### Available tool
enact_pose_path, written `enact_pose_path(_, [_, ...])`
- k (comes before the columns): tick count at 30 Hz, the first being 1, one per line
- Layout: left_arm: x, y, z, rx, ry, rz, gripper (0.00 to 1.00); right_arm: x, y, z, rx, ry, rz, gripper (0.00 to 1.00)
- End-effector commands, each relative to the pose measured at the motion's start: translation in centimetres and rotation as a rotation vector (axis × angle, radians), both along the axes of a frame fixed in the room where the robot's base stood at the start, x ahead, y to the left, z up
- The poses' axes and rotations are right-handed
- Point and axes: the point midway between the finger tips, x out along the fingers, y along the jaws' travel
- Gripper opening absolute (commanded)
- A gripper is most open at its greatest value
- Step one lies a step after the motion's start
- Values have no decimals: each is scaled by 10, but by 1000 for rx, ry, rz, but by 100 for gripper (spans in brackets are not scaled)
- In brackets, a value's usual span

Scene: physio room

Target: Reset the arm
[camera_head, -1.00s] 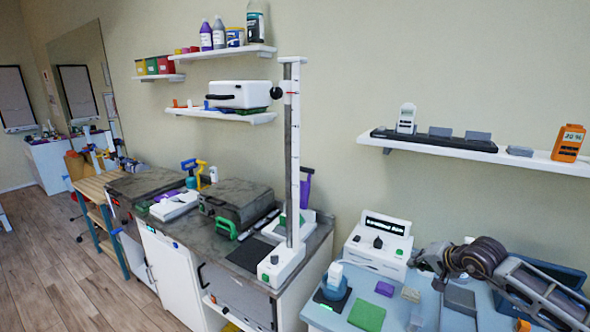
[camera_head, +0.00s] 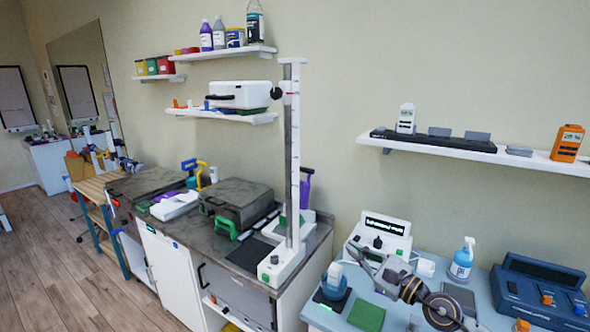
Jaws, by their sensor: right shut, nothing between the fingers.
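My right gripper (camera_head: 368,262) is over the blue table (camera_head: 318,314) at the lower right, in front of the white console with a dark display (camera_head: 378,236). Its fingers point up and left and are shut with nothing between them. My right arm behind it covers part of the table and of the small things on it. Whether the fingers touch the console cannot be told. My left gripper is not in view.
A spray bottle (camera_head: 462,260) and a blue console (camera_head: 540,290) stand to the right. A tall post (camera_head: 293,160) rises from the left counter; a shelf (camera_head: 475,152) hangs above.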

Motion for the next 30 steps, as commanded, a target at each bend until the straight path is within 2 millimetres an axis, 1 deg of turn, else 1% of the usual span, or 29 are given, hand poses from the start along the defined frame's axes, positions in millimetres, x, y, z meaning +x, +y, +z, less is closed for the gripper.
enact_pose_path(1, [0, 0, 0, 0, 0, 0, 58, -3, 1, 5, 99, 28, -13, 0])
enact_pose_path(3, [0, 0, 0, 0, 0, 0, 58, -5, 0, 13, 243, 69, -35, 0])
enact_pose_path(7, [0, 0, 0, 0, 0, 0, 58, -8, -10, 23, 506, 150, -82, 0])
enact_pose_path(11, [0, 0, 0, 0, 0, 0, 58, -10, -25, 25, 770, 236, -134, 0])
enact_pose_path(14, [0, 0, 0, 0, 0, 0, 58, -12, -39, 22, 969, 302, -181, 0])
enact_pose_path(17, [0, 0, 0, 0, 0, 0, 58, -15, -55, 14, 1167, 369, -232, 0])
enact_pose_path(22, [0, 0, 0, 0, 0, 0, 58, -23, -82, -11, 1496, 478, -335, 0])
enact_pose_path(26, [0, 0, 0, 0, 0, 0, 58, -33, -99, -38, 1743, 557, -427, 0])
enact_pose_path(30, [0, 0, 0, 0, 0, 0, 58, -49, -114, -72, 2000, 634, -542, 0])
